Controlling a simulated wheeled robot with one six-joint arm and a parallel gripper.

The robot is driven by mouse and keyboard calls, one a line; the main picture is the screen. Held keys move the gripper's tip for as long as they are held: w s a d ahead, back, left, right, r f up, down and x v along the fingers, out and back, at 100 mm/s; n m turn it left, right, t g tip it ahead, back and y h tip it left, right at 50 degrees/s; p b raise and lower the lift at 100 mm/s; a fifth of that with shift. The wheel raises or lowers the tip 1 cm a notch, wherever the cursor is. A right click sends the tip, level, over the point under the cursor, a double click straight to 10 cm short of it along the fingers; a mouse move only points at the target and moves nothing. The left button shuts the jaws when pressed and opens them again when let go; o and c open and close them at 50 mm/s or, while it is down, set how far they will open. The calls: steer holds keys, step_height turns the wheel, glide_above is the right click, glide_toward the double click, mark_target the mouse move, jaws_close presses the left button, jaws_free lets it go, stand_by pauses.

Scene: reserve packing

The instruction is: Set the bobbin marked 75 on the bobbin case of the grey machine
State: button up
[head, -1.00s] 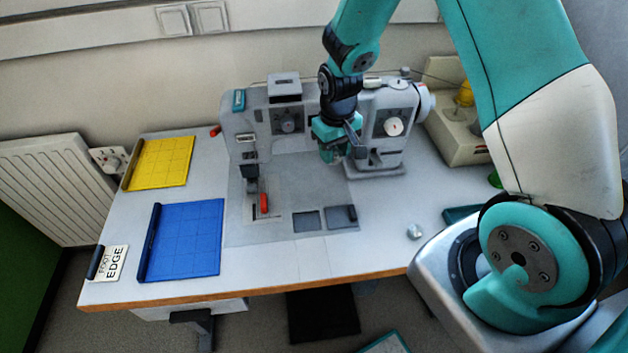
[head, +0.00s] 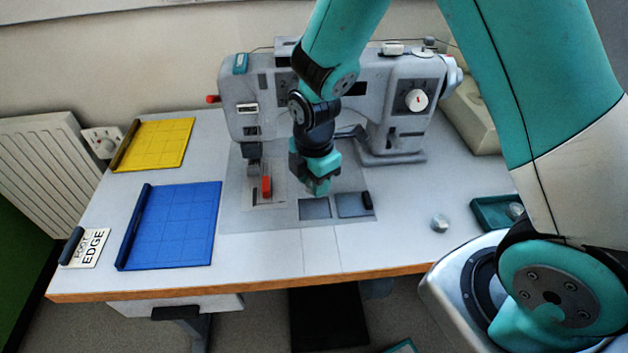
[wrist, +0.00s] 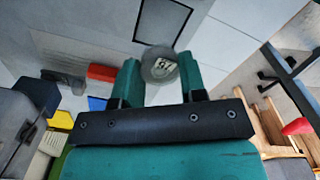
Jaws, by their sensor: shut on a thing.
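The grey machine (head: 330,85) stands at the back of the table. Its bed has a dark rectangular opening (head: 314,208), also in the wrist view (wrist: 163,20); I cannot make out the bobbin case inside it. My gripper (head: 318,190) hangs above the bed, just behind the opening. In the wrist view its teal fingers (wrist: 158,84) are shut on a round grey bobbin (wrist: 160,64) with a small dark mark on its face. The mark is too blurred to read surely. The bobbin is hidden in the head view.
A red presser lever (head: 266,187) is left of my gripper. A slide plate (head: 353,206) is right of the opening. Another small bobbin (head: 440,223) lies on the table, near a teal tray (head: 484,212). Blue (head: 170,226) and yellow (head: 153,145) mats lie left.

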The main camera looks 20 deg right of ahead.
steer(key=shift+f+b, duration=2.4)
steer(key=shift+f, duration=0.8)
steer(key=o, duration=1)
steer(key=shift+o, duration=0.2)
steer(key=shift+r, duration=0.15)
step_height(320, 180, up, 17)
steer(key=p, duration=0.1)
step_height(320, 180, up, 7)
steer(key=p, duration=0.7)
glide_above(314, 209)
steer(key=shift+s+r, duration=0.1)
steer(key=shift+r, duration=0.05)
